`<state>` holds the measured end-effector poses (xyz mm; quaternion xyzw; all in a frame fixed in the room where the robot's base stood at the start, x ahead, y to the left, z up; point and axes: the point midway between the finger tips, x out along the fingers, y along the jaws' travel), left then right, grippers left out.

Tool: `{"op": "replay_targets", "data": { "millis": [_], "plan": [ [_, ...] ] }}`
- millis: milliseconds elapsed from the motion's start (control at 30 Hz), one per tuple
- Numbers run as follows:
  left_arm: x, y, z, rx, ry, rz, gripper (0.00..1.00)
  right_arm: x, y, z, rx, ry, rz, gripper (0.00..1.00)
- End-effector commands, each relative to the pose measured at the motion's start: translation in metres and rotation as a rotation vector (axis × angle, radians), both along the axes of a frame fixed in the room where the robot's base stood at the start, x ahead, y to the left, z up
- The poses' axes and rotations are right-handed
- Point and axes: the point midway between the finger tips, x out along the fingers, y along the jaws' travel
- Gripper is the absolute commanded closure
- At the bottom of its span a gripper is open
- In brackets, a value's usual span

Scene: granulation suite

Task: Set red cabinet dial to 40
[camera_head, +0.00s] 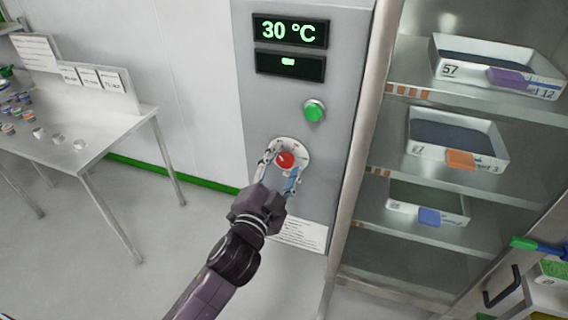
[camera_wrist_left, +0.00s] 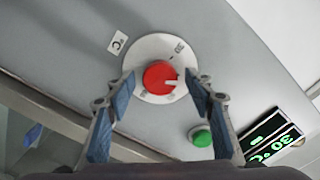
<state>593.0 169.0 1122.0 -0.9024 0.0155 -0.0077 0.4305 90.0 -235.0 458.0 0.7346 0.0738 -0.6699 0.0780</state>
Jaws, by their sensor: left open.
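The red dial (camera_head: 285,160) sits on a pale round scale plate on the grey cabinet front (camera_head: 349,100). The upper display (camera_head: 290,31) reads 30 °C. My left gripper (camera_head: 279,168) is open, its fingers at either side of the dial. In the left wrist view its fingertips (camera_wrist_left: 166,82) flank the dial, with gaps visible; I cannot tell whether they touch it. My right gripper is not in view.
A green button (camera_head: 314,110) sits above the dial, and a lower display (camera_head: 289,66) shows a small green bar. An open shelf rack with white trays (camera_head: 457,137) stands at the right. A steel table (camera_head: 85,135) with small containers stands at the left.

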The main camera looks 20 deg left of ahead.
Motion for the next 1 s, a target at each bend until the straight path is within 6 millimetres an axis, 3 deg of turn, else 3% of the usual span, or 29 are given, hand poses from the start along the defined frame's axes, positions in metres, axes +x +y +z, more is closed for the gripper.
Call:
{"op": "replay_targets", "data": {
  "millis": [267, 700, 1000],
  "plan": [
    [-0.011, 0.000, -0.001, -0.002, 0.002, 0.000, 0.51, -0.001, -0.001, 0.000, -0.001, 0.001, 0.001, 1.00],
    [-0.084, 0.003, -0.002, -0.002, 0.004, 0.000, 0.51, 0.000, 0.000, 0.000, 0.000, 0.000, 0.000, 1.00],
    [-0.115, 0.004, -0.001, -0.002, 0.002, 0.001, 0.51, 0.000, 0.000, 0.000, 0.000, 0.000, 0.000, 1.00]
  ]
}}
